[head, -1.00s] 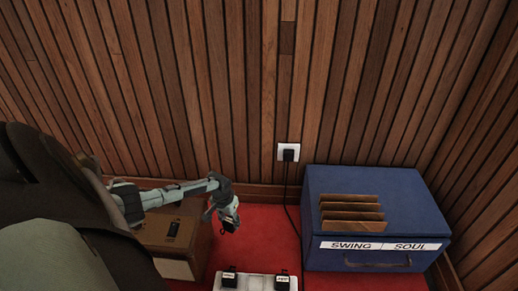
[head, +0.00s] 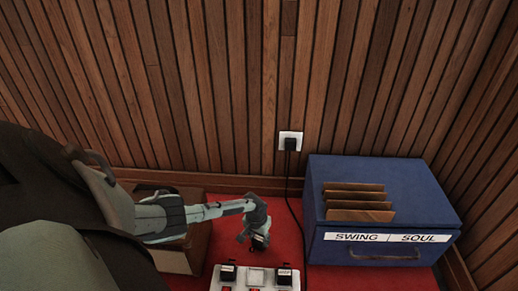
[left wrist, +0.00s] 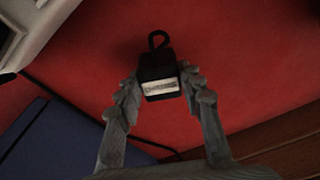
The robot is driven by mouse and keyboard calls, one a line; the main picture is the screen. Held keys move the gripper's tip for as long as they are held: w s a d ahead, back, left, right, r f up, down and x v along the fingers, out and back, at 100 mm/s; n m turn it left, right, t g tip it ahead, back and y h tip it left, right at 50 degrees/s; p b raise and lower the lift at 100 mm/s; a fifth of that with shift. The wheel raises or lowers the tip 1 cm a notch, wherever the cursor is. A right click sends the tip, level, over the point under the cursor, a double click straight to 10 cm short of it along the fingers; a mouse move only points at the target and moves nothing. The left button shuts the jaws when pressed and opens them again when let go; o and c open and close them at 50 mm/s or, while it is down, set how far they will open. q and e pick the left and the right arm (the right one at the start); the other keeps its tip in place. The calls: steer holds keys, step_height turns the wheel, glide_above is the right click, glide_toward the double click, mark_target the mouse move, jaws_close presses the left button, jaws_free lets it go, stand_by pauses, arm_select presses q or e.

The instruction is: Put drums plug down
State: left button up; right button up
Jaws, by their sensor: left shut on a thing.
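My left gripper (head: 257,238) is shut on a small black plug (left wrist: 159,70) with a white label and a short black loop at its end. The label's writing is too blurred to read, so I cannot confirm that it says drums. In the left wrist view, the fingers (left wrist: 163,92) hold the plug from both sides, with the red floor behind it. In the head view, the held plug shows as a dark shape (head: 259,243) just behind the power strip and appears above the floor. My right gripper is out of view.
A white power strip (head: 256,277) with two black labelled plugs lies in front on the red floor. A blue box (head: 385,205) marked SWING and SOUL stands right. A brown box (head: 180,258) is left. A black cord runs down from the wall plug (head: 290,143).

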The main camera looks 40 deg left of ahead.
arm_select(q)
steer(key=shift+w+f, duration=0.1)
steer(key=shift+f, duration=0.15)
steer(key=shift+f, duration=0.2)
steer(key=o, duration=1.2)
steer(key=shift+o, duration=0.2)
steer(key=shift+r, duration=0.1)
